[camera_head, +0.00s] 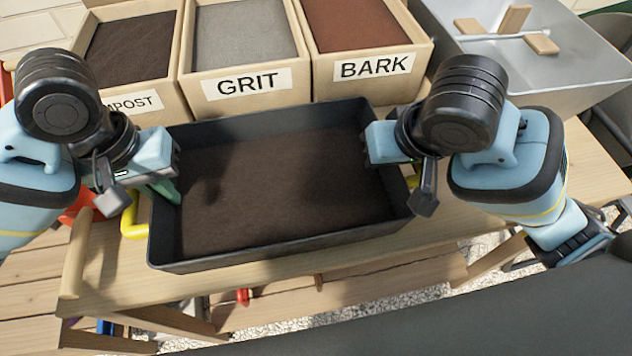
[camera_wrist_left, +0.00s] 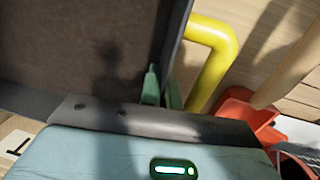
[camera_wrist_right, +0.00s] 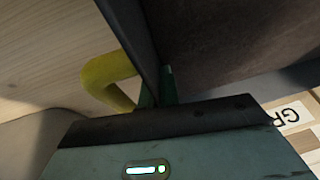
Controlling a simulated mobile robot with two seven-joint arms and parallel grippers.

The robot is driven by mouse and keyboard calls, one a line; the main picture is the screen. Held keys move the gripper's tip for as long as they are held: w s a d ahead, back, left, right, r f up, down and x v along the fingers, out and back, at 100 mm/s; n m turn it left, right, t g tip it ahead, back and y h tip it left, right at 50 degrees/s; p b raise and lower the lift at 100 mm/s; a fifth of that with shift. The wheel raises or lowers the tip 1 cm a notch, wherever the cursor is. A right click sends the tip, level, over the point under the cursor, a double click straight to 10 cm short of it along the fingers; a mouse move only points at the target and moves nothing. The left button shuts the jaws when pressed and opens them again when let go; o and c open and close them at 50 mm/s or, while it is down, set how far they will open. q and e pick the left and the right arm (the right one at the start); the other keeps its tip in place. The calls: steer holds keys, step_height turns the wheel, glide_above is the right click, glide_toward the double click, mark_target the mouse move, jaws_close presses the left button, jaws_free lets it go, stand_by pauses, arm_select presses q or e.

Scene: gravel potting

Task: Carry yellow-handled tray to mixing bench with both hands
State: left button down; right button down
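The dark grey tray (camera_head: 290,250) is rectangular and full of dark brown soil. In the head view it is level, over the wooden bench; I cannot tell whether it touches the bench top. Its yellow handles stick out at the left end (camera_head: 132,218) and right end (camera_head: 412,181). My left gripper (camera_head: 168,188) is at the left end wall; in the left wrist view its green fingers (camera_wrist_left: 161,88) straddle the wall closely, beside the yellow handle (camera_wrist_left: 215,55). My right gripper (camera_wrist_right: 157,88) likewise pinches the right end wall beside its yellow handle (camera_wrist_right: 108,80). Neither gripper holds a yellow bar.
Wooden bins of compost (camera_head: 130,48), grit (camera_head: 240,35) and bark (camera_head: 350,25) stand close behind the tray. A grey metal basin (camera_head: 545,75) with wooden-handled tools is at the back right. Bench top (camera_head: 110,260) shows at the front left.

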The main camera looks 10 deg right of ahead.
arm_select(q)
steer(key=shift+f, duration=0.3)
arm_select(e)
steer(key=shift+f, duration=0.35)
arm_select(q)
steer(key=c, duration=1.6)
jaws_free()
steer(key=shift+c, duration=0.2)
arm_select(e)
steer(key=c, duration=1.6)
jaws_free()
steer(key=shift+c, duration=0.2)
arm_select(q)
steer(key=shift+r, duration=0.1)
step_height(320, 180, up, 12)
steer(key=a, duration=0.1)
steer(key=shift+a, duration=0.25)
steer(key=shift+w, duration=0.1)
arm_select(e)
steer(key=shift+r, duration=0.15)
steer(key=v, duration=1.1)
steer(key=shift+s+r, duration=0.25)
steer(key=shift+r, duration=0.1)
